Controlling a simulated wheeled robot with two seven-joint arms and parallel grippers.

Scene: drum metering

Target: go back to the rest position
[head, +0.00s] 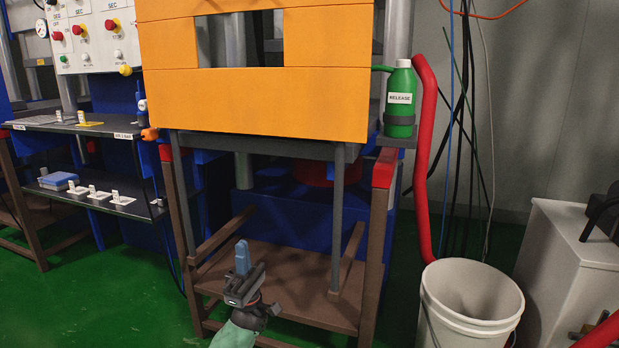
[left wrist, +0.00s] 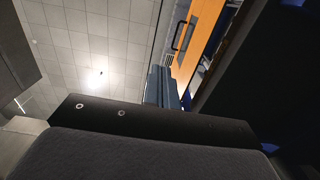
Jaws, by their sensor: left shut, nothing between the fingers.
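My left gripper (head: 242,258) shows at the bottom middle of the head view, in front of the brown lower frame of the press. Its blue fingers point up and are shut together, with nothing between them. In the left wrist view the blue fingers (left wrist: 163,88) also show close together, partly hidden behind the dark gripper body. My right gripper is not in view.
An orange press guard (head: 270,100) stands above my left gripper. A green RELEASE bottle (head: 400,98) sits on a small shelf at right. A white bucket (head: 470,295) stands lower right. Shelves with small parts (head: 85,128) are at left. Green floor is clear at lower left.

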